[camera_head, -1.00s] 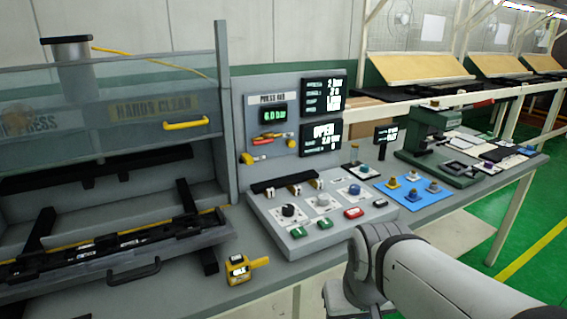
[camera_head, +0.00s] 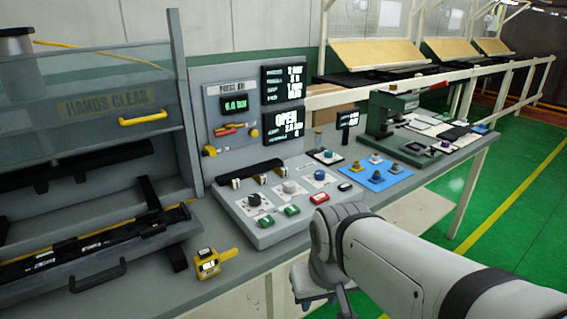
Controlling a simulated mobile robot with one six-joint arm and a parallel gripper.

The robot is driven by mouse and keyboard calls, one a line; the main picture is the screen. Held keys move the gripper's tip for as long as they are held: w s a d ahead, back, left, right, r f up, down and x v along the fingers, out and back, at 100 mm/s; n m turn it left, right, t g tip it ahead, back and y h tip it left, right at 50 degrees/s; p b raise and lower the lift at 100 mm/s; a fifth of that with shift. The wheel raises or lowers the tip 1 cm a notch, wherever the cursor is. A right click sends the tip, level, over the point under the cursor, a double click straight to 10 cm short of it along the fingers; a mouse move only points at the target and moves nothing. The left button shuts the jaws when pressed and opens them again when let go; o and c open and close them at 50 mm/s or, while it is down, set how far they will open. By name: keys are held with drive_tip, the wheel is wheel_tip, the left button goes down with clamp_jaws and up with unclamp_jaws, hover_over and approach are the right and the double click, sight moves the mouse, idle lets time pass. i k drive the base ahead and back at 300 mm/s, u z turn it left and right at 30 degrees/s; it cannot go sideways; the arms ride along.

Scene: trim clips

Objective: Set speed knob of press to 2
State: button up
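The press control box (camera_head: 240,225) sits on the bench, with a black knob (camera_head: 254,200), a grey knob (camera_head: 289,188) and a blue knob (camera_head: 320,176) on white plates. The knob labels and settings are too small to read, so I cannot tell which is the speed knob. A screen reading OPEN (camera_head: 285,122) and a settings screen (camera_head: 284,83) stand behind. My arm comes in from the lower right. Its lower end, near my gripper (camera_head: 318,300), hangs at the bench's front edge, right of and in front of the box, apart from the knobs. The fingers do not show clearly.
The press guard (camera_head: 75,95) stands at left. A blue mat (camera_head: 377,182) with several knobs and a green machine (camera_head: 392,112) are at right.

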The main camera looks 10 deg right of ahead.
sight(320, 175)
drive_tip(key=z, duration=0.8)
drive_tip(key=k, duration=1.3)
drive_tip(key=z, duration=1)
drive_tip(key=i, duration=0.55)
drive_tip(key=u, duration=0.55)
drive_tip(key=i, duration=1.55)
drive_tip(key=u, duration=1)
drive_tip(key=i, duration=0.6)
drive_tip(key=u, duration=0.25)
drive_tip(key=k, duration=0.8)
drive_tip(key=u, duration=0.2)
drive_tip(key=i, duration=0.7)
